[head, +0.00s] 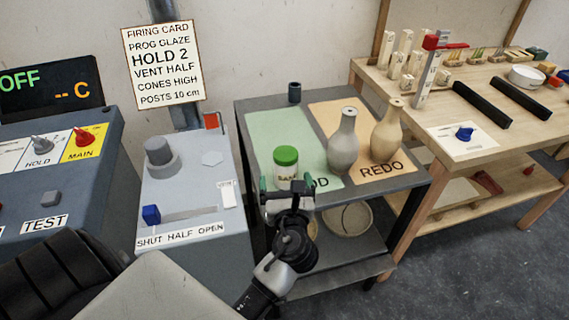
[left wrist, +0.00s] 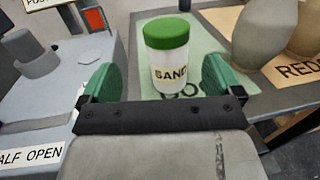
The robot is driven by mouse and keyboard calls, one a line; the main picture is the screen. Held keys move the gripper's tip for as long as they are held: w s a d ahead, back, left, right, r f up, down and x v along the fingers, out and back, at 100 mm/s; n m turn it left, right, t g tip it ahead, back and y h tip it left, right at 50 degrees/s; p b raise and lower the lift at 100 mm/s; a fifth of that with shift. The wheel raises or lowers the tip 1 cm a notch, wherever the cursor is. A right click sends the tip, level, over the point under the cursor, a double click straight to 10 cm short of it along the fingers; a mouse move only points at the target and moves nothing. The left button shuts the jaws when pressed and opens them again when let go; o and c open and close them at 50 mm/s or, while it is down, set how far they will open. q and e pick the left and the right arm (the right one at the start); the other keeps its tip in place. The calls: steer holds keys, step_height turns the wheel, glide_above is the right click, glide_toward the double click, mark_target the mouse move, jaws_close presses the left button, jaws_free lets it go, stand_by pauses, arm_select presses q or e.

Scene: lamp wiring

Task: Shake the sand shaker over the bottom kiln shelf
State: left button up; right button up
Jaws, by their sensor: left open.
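The sand shaker (head: 286,166) is a clear jar with a green lid and a SAND label. It stands upright on the green half of the cart top, and shows in the left wrist view (left wrist: 167,60) between and beyond the green fingertips. My left gripper (head: 286,187) is open and empty, just in front of the shaker, its fingers spread to either side in the wrist view (left wrist: 160,85). No kiln shelf can be made out for certain in either view. My right gripper is not in view.
A grey vase (head: 343,146) and a tan vase (head: 387,135) stand right of the shaker. A small dark cup (head: 294,92) is at the back of the cart. The vent panel (head: 190,185) is left. A wooden bench (head: 480,110) with many small items is right.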

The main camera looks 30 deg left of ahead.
mark_target(287, 168)
arm_select(q)
steer(key=shift+x, duration=0.95)
steer(key=x, duration=0.5)
steer(key=shift+w+d+f, duration=0.25)
steer(key=shift+w+d, duration=0.05)
steer(key=shift+d, duration=0.1)
steer(key=shift+w+a+f, duration=0.1)
steer(key=shift+w+a, duration=0.3)
steer(key=c, duration=1.1)
steer(key=shift+o, duration=0.2)
